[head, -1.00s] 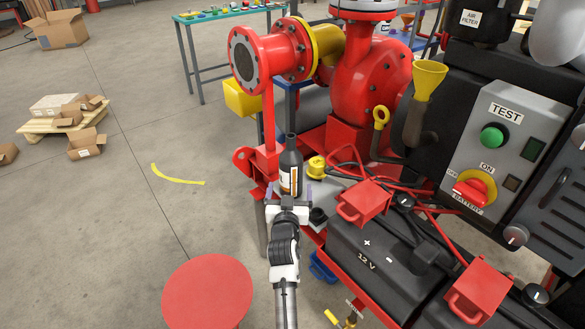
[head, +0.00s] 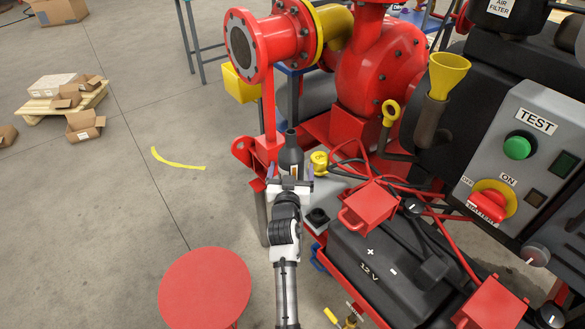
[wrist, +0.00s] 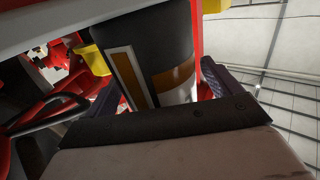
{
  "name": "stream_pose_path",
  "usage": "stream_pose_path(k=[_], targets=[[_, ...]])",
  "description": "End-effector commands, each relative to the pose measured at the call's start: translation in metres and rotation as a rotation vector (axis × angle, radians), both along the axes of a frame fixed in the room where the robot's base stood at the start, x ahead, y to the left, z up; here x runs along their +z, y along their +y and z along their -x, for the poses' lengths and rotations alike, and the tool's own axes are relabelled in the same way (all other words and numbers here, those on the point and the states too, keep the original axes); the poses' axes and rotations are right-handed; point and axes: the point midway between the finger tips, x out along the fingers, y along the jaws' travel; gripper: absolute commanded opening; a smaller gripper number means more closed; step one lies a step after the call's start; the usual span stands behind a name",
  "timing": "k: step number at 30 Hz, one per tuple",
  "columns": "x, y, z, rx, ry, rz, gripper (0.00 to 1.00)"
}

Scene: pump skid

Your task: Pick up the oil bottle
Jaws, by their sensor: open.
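The oil bottle (head: 291,155) is dark with a narrow neck and stands upright on the grey shelf at the skid's near corner. My gripper (head: 290,176) is right in front of it, and its body hides the bottle's lower part in the head view. In the wrist view the bottle (wrist: 150,50) is close, with its brown and white label facing me. My gripper's fingers (wrist: 160,95) are open, one on each side of the bottle. I cannot tell whether either finger touches it.
A yellow cap (head: 319,162) sits just right of the bottle. The black battery (head: 375,255) with red terminal covers (head: 368,205) lies to the right. The red pump flange (head: 243,45) overhangs behind. A red round stool (head: 205,288) stands at the front left.

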Motion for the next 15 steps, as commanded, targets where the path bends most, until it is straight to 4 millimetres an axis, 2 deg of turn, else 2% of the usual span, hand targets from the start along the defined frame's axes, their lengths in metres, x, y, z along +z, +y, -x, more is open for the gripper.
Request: stream_pose_path(k=[4,15], targets=[[0.0000,0.0000,0.0001,0.000,0.000,0.000,0.87],[0.0000,-0.0001,0.0000,0.000,0.000,0.000,0.39]])
